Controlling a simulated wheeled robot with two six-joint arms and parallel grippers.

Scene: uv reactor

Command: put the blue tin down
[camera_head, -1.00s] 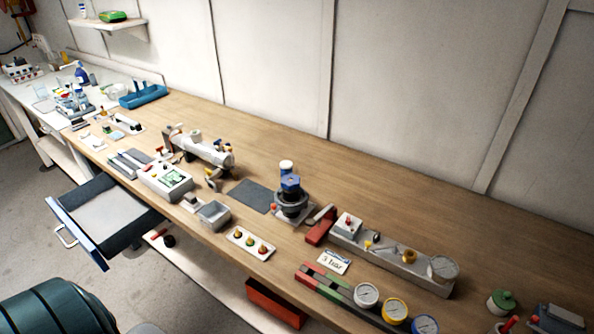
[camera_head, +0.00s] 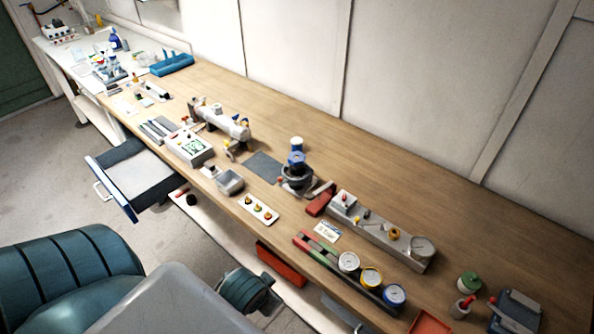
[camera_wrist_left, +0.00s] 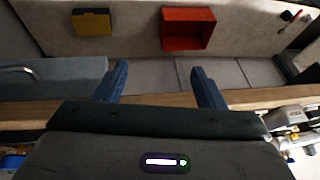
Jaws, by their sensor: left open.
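A blue tin-like item with a white top (camera_head: 297,144) stands mid-bench at a dark round fixture (camera_head: 297,180). I cannot tell whether it is a separate tin or part of the fixture. My left gripper (camera_wrist_left: 157,72) is open in the left wrist view, its two blue fingers apart with nothing between them. It points toward the area under the bench front, with the wooden bench edge (camera_wrist_left: 250,98) across the view. No tin shows in the left wrist view. My right gripper is not in view.
An open drawer (camera_head: 135,200) sticks out from the bench front at the left. A red open box (camera_wrist_left: 188,30) lies below the bench. Gauges (camera_head: 371,277), a grey valve block (camera_head: 375,232) and a control box (camera_head: 190,148) crowd the front.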

